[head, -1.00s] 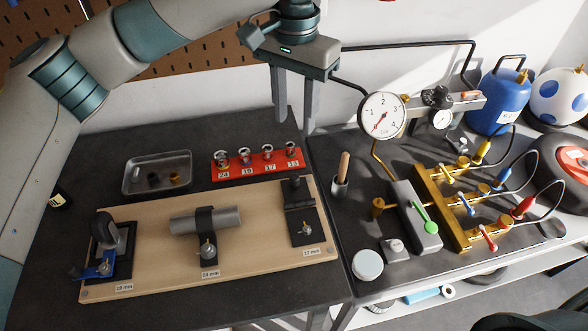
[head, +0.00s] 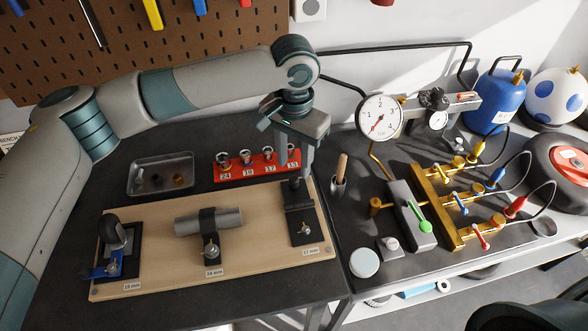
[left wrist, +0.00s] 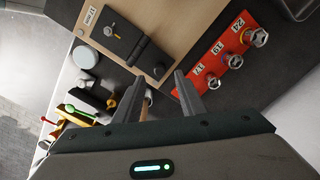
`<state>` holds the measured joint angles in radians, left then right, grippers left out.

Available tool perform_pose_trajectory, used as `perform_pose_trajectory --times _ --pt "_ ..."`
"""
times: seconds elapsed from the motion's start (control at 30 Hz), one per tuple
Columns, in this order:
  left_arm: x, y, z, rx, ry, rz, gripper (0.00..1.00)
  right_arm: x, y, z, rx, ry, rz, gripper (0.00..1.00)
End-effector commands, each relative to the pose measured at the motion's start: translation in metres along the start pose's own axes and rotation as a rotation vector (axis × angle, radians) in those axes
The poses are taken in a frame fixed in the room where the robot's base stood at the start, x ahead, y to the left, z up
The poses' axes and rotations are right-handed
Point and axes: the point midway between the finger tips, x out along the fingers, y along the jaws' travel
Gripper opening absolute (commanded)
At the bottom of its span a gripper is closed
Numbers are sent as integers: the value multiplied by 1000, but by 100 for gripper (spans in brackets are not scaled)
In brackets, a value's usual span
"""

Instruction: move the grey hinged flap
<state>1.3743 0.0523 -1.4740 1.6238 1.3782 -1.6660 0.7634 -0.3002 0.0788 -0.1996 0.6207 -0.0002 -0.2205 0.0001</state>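The dark grey hinged flap (head: 297,192) is at the right end of a wooden board (head: 262,262), at the station labelled 17 mm. It appears to lie folded back from the hinge, with a small knob on it; its hinge and plate with a wing bolt lie nearer. In the left wrist view the flap (left wrist: 153,60) shows just beyond my fingertips. My left gripper (head: 295,172) is open and empty, pointing down above the flap's far end; the fingers (left wrist: 160,88) stand apart with a clear gap. Whether they touch the flap cannot be told.
A red socket rack (head: 262,170) stands close behind the flap. A wooden-handled tool in a cup (head: 340,180) and a gauge with valves (head: 379,117) stand to the right. A clamped pipe (head: 185,222), a blue clamp (head: 104,268) and a metal tray (head: 160,175) are left.

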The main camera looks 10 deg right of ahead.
Motion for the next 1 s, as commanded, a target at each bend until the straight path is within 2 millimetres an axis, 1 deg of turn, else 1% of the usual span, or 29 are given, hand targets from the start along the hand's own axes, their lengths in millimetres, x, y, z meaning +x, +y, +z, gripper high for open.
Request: perform_pose_trajectory --times 0.03,0.2,0.33,0.5,0.77,0.8,0.83,0.93,1.0 --pt "7 0 0 -2 -3 2 37 -6 0 0 0 0 0 31" --pt "32 0 0 -1 -3 1 37 -13 0 -1 0 0 0 31" --pt "46 0 0 -1 -2 1 37 -16 0 -1 0 0 0 31" --pt "53 0 0 -1 0 1 37 -17 0 -2 0 0 0 31" --pt "54 0 0 0 0 1 37 -17 0 -1 0 0 0 31" --pt "54 0 0 0 0 1 32 -17 0 -1 0 0 0 31" --pt "54 0 0 0 0 1 25 -17 0 -1 0 0 0 31" --pt "54 0 0 0 0 0 1 -17 0 -1 -1 0 0 31" --pt "54 0 0 0 0 0 0 -17 0 -1 -1 0 0 31"
